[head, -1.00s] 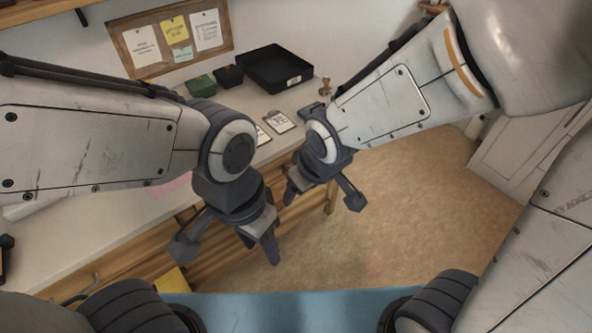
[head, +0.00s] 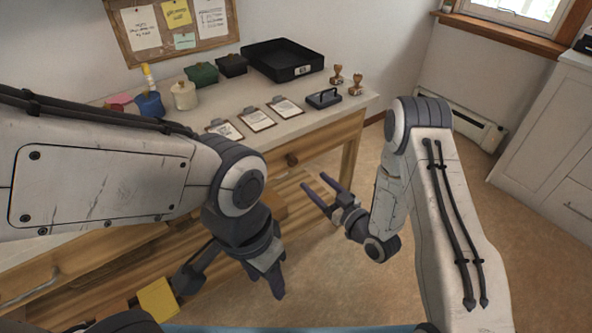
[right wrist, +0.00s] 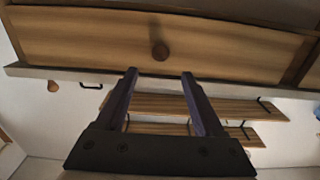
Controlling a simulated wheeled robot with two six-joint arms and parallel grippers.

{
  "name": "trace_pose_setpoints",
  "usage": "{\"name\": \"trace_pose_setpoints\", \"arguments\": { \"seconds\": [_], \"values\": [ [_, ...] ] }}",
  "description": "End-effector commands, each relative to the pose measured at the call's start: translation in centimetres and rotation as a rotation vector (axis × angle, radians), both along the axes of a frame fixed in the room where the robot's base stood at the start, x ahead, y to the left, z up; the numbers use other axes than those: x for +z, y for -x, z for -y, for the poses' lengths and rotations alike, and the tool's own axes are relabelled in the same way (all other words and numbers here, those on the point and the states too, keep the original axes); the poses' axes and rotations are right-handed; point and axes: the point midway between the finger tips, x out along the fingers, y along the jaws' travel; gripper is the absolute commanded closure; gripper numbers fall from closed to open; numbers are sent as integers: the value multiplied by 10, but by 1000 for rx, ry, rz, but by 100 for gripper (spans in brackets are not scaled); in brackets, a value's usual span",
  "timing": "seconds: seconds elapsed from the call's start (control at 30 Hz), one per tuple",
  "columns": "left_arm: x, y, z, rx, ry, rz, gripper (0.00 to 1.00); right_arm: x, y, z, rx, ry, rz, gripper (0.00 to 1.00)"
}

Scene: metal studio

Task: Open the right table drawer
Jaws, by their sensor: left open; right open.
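The right table drawer (head: 322,141) has a wooden front with a round brown knob (head: 291,160), and it looks shut. In the right wrist view the drawer front (right wrist: 85,38) fills the top, with the knob (right wrist: 160,50) centred just beyond the fingertips. My right gripper (head: 314,180) is open and empty, its fingers pointing at the drawer from the front right, slightly apart from the knob. Its fingers (right wrist: 158,76) also show in the right wrist view, one to each side of the knob's line. My left gripper (head: 232,284) is open and empty, low in front of the table.
The white tabletop (head: 340,108) carries clipboards (head: 256,118), a black tray (head: 282,62), a stamp pad (head: 323,98), stamps (head: 356,84) and small pots (head: 185,95). Another drawer handle (head: 30,290) is at the lower left. The floor (head: 345,250) right of the table is clear.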

Motion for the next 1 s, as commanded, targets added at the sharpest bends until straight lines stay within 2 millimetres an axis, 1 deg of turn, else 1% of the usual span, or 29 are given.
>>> {"name": "trace_pose_setpoints", "arguments": {
  "seconds": [0.17,0.3,0.5,0.7,0.97,1.0],
  "values": [
    [0,0,0,0,1,1,50,2,-21,-17,5,-1,7,30],
    [-2,0,0,0,1,1,50,2,-43,-34,5,-1,5,30],
    [-3,0,0,0,0,0,50,1,-69,-51,3,0,4,30],
    [-4,0,0,0,0,0,50,1,-80,-59,1,-1,1,30],
    [-4,0,0,0,0,0,50,1,-81,-60,0,0,0,30],
    [-4,0,0,0,0,0,50,1,-81,-60,0,0,0,41]
  ]
}}
